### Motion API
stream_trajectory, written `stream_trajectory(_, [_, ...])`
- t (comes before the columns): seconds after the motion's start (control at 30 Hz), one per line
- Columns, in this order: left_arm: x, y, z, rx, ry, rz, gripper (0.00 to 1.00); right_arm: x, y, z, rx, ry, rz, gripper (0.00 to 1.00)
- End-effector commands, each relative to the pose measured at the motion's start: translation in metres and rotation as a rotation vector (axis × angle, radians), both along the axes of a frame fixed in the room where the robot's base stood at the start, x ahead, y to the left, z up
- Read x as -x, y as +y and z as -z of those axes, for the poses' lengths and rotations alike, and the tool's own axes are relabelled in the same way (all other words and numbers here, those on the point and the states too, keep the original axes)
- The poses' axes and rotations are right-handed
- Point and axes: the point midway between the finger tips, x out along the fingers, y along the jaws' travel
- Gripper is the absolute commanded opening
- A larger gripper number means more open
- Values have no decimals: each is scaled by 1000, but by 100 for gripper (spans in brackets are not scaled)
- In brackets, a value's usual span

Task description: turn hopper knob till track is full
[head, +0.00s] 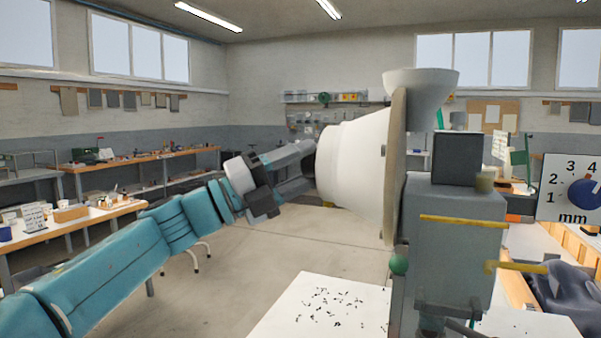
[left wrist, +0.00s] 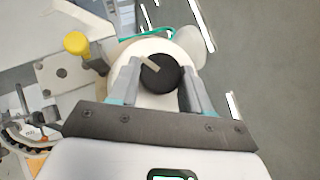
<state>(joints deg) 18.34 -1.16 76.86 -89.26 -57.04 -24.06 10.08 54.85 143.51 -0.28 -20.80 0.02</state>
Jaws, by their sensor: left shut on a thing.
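The hopper is a large white drum (head: 355,165) with a white funnel (head: 420,88) on top, fixed to a tan upright plate (head: 396,150) on the grey press (head: 455,240). My left gripper (head: 310,168) reaches the drum's left end. In the left wrist view a round black knob (left wrist: 160,73) with a pale pointer mark sits between the two fingers of that gripper (left wrist: 161,82), which is shut on it. The knob is hidden in the head view. I cannot make out the track or how full it is. My right gripper is not in view.
A white tabletop (head: 280,318) with many small dark bits lies below the drum. A green ball (head: 399,265) and yellow bars (head: 475,221) are on the press. A yellow knob (left wrist: 76,43) shows in the left wrist view. A dial panel (head: 575,188) stands at right.

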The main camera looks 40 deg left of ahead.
Motion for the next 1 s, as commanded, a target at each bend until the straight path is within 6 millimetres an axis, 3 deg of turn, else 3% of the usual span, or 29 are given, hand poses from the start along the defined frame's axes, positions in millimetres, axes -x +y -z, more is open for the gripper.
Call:
stream_trajectory(0.2, [1, 0, -2, 1, -3, 1, 18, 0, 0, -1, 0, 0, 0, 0])
stream_trajectory(0.23, [1, 0, -2, 1, -3, 1, 58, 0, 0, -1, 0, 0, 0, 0])
stream_trajectory(0.3, [1, 0, -2, 1, -3, 1, 73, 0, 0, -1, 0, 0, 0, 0])
stream_trajectory(0.67, [5, 4, 2, 0, 0, -1, 73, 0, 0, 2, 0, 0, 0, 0])
stream_trajectory(0.77, [17, 12, 9, -1, 0, -4, 73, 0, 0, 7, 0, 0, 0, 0])
stream_trajectory(1.0, [64, 47, 33, -1, 1, -8, 73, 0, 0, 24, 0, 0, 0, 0])
